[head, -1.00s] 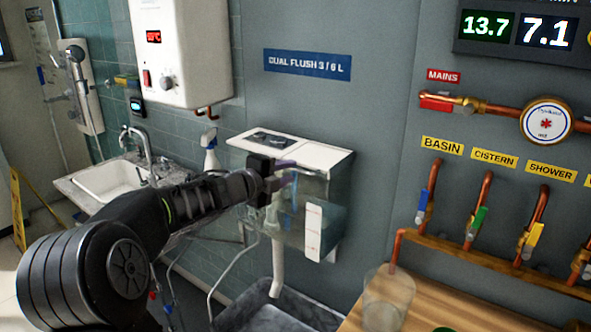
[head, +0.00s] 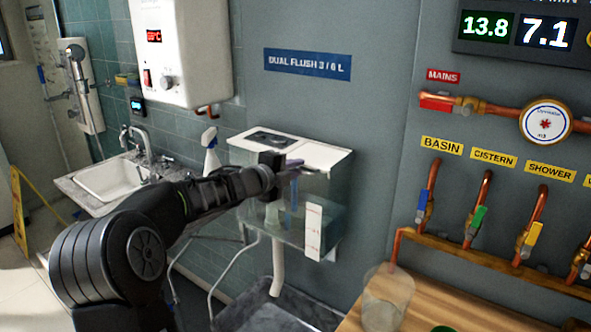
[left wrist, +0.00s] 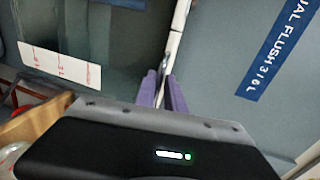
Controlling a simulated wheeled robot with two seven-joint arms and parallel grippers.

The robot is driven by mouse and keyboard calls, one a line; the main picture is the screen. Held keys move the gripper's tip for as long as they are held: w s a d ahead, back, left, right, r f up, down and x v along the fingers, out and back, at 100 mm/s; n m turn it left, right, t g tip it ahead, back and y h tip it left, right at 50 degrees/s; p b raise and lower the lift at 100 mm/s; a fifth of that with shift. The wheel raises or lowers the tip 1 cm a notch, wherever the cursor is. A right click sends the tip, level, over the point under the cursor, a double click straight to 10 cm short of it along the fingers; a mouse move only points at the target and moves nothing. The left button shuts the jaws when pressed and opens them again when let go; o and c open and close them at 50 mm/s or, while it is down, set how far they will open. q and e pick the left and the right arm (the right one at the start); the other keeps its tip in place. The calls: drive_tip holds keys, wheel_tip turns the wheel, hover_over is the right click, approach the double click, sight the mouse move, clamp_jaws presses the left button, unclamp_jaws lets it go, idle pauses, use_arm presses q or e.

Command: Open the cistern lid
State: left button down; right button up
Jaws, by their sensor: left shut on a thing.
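The cistern (head: 272,214) is a clear wall-mounted tank with water and a white scale strip on its front. Its white lid (head: 318,154) lies across the top, with a dark flush plate in it; I cannot tell whether its front edge is slightly raised. My left gripper (head: 297,167) is at the lid's front edge, shut on it. In the left wrist view, the two purple fingers (left wrist: 163,92) close around a small grey part at the lid's edge (left wrist: 178,28). The exact contact is partly hidden. My right gripper is not in view.
A blue dual flush sign (head: 307,64) is on the wall above the cistern. A wooden bench (head: 440,290) with a clear beaker (head: 388,298) is at the lower right. Copper pipes with valves line the right wall.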

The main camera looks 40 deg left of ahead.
use_arm(q)
drive_tip(key=shift+f, duration=0.5)
idle(0.8)
drive_tip(key=f+v, duration=0.2)
drive_tip(key=v, duration=0.7)
drive_tip(key=shift+s+b, duration=0.25)
drive_tip(key=shift+b, duration=0.1)
drive_tip(key=shift+r, duration=0.1)
drive_tip(key=c, duration=1.6)
unclamp_jaws()
drive_tip(key=shift+w, duration=0.1)
drive_tip(key=shift+o, duration=0.2)
drive_tip(key=shift+r, duration=0.2)
drive_tip(key=v, duration=0.7)
drive_tip(key=shift+s, duration=0.4)
